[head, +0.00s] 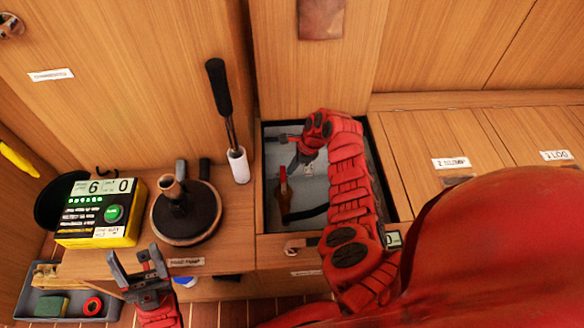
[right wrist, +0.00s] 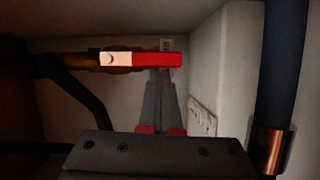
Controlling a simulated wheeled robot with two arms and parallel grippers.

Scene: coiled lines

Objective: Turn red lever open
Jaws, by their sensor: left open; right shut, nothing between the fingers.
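The red lever (head: 283,180) sits on piping inside an open recessed compartment in the bench. In the right wrist view the red lever (right wrist: 150,59) lies level across the picture, with a pale round bolt at its left end on a brass fitting (right wrist: 90,60). My right gripper (head: 295,160) reaches down into the compartment. In its wrist view my right gripper (right wrist: 161,78) is shut and empty, its tips just below the lever's right part; I cannot tell whether they touch. My left gripper (head: 138,272) is open and empty, low at the left.
The compartment's dark rim (head: 263,190) surrounds my right arm. A dark pipe (right wrist: 280,70) stands at the right in the wrist view. A pump with a round black base (head: 187,222), a white-cupped black handle (head: 238,165) and a yellow meter (head: 100,212) stand on the left counter.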

